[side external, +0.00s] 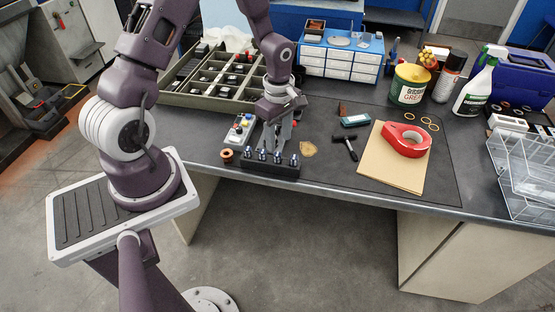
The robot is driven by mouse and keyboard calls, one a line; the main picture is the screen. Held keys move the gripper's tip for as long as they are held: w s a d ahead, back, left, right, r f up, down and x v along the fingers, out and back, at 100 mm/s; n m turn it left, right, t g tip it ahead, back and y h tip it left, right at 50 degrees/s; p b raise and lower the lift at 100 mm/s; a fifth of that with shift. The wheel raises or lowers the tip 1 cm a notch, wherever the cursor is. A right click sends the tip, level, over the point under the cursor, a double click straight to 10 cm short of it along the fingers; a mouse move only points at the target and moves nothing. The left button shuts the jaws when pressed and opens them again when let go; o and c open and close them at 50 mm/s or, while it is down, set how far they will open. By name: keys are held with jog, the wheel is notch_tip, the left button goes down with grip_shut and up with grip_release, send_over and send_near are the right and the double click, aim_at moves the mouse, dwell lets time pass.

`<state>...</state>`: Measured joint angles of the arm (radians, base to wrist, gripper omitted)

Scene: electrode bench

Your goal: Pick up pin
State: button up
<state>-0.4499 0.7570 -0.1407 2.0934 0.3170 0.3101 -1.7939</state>
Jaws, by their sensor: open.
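A black block (271,169) stands near the front edge of the bench. Several short pins with shiny metallic tops stand upright in a row along it, such as the rightmost pin (294,160) and the leftmost pin (249,153). My gripper (272,146) points down at the row from above and behind, near the middle pins. It is open. From this view I cannot tell whether a finger touches a pin or whether one stands between the fingers.
A small board with coloured knobs (240,129) and a copper-coloured ring (226,154) lie left of the block. A compartment tray (185,100) stands behind. A small hammer (345,145), folder (375,172) and red tape dispenser (402,140) lie to the right.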

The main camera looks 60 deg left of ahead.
aim_at(278, 155)
jog(key=f, duration=0.6)
jog(key=shift+s+d, duration=0.25)
jog(key=shift+r, duration=0.1)
grip_shut()
